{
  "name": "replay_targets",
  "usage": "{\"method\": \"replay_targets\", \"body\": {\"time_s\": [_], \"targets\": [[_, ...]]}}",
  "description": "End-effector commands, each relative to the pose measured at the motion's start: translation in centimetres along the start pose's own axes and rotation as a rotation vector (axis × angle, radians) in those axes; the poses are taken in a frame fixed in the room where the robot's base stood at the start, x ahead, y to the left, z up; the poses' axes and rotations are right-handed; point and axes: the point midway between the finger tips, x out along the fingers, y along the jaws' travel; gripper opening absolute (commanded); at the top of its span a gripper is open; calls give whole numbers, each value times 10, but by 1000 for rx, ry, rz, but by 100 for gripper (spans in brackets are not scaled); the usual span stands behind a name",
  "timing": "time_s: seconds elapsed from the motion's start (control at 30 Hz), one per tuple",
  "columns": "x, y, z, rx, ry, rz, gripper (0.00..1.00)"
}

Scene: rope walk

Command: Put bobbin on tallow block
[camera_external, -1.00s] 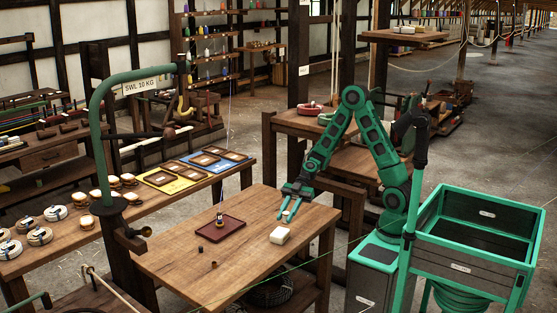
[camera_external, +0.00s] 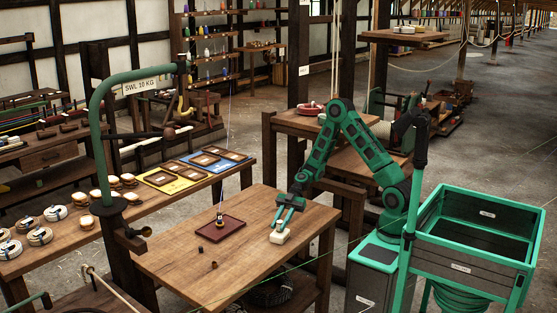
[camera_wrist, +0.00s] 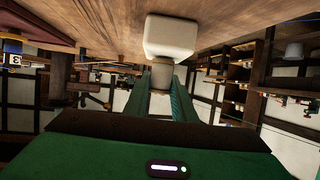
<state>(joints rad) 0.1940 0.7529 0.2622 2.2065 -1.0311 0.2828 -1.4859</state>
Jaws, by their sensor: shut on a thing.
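The tallow block (camera_external: 279,237) is a cream block on the front right part of the brown table. It also shows in the wrist view (camera_wrist: 170,37), at the top centre. My gripper (camera_external: 281,226) is right at the block, its fingers pointing down. In the wrist view my gripper (camera_wrist: 163,84) is shut on a small pale, round-looking thing, which I take to be the bobbin (camera_wrist: 162,75). The bobbin lines up with the block there. I cannot tell whether they touch. In the external view the fingers hide the bobbin.
A dark red tray (camera_external: 236,226) with a small upright spool-like item (camera_external: 220,219) lies left of the block. Two small dark pieces, one a brown stub (camera_external: 214,265), stand near the front left. The table's front centre is clear. A green post with a hook rises at the left.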

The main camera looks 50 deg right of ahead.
Motion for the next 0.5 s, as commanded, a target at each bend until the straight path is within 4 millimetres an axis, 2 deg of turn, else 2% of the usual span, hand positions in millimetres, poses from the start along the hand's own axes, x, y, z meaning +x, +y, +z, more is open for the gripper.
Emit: {"method": "replay_targets", "body": {"time_s": [0.33, 0.37, 0.4, 0.43, 0.5], "targets": [[2, 0, 4, 0, 0, 0, 2], [2, 0, 4, -1, 0, 0, 28], [2, 0, 4, -1, 0, 0, 38], [2, 0, 4, -1, 0, 0, 42], [2, 0, 4, -1, 0, 0, 42]]}}
